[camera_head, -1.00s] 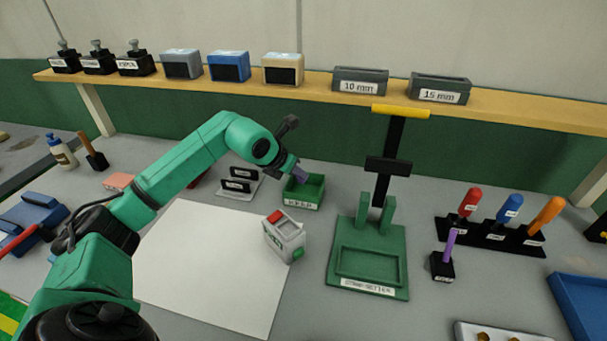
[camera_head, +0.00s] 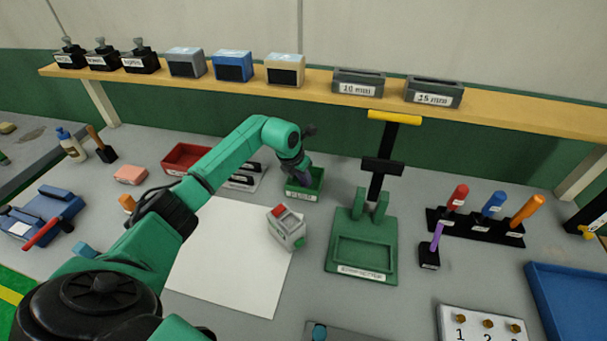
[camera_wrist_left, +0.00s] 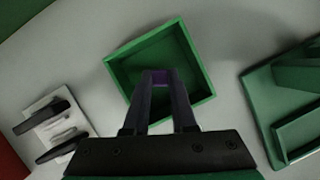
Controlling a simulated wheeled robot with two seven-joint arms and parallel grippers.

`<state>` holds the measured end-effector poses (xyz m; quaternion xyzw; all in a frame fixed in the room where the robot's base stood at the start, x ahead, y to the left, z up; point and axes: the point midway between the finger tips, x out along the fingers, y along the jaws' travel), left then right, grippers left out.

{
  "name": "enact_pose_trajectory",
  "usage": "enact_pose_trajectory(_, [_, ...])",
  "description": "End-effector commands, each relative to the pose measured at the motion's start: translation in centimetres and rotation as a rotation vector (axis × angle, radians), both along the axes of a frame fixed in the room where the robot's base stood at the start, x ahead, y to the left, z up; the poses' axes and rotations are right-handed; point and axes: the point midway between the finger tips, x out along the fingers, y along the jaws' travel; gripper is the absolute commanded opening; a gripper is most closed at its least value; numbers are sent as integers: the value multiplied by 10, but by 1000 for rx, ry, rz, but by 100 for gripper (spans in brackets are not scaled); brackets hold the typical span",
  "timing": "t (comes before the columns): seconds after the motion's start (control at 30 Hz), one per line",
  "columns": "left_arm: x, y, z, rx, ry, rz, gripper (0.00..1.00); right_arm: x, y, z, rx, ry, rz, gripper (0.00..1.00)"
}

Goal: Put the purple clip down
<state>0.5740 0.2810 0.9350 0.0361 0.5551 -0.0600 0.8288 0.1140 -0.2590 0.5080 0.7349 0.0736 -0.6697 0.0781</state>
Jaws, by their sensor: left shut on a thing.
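My left gripper (camera_head: 303,178) is at the small green bin (camera_head: 312,194), its fingers pointing down into the bin's opening. In the left wrist view the gripper (camera_wrist_left: 160,84) is shut on the purple clip (camera_wrist_left: 160,76), which shows as a small dark purple piece between the fingertips. The green bin (camera_wrist_left: 202,68) lies around and below the fingertips there, and its visible floor looks bare. I cannot tell whether the clip touches the floor. The fingers hide most of the clip. My right gripper is not in view.
A rack with black pieces (camera_wrist_left: 52,128) stands left of the bin, with a red bin (camera_head: 187,157) beyond it. The green press stand (camera_head: 362,253) is close on the right.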

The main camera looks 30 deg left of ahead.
Motion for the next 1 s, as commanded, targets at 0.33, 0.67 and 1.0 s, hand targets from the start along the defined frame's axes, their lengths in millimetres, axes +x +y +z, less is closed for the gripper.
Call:
enact_pose_trajectory(0.33, [0, 0, -2, -2, -2, 1, 54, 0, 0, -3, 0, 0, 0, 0])
enact_pose_trajectory(0.67, [-2, 2, 8, 1, -6, 1, 54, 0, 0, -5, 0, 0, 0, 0])
enact_pose_trajectory(1.0, [-30, 6, 75, 2, -7, 1, 54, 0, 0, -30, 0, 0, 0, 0])
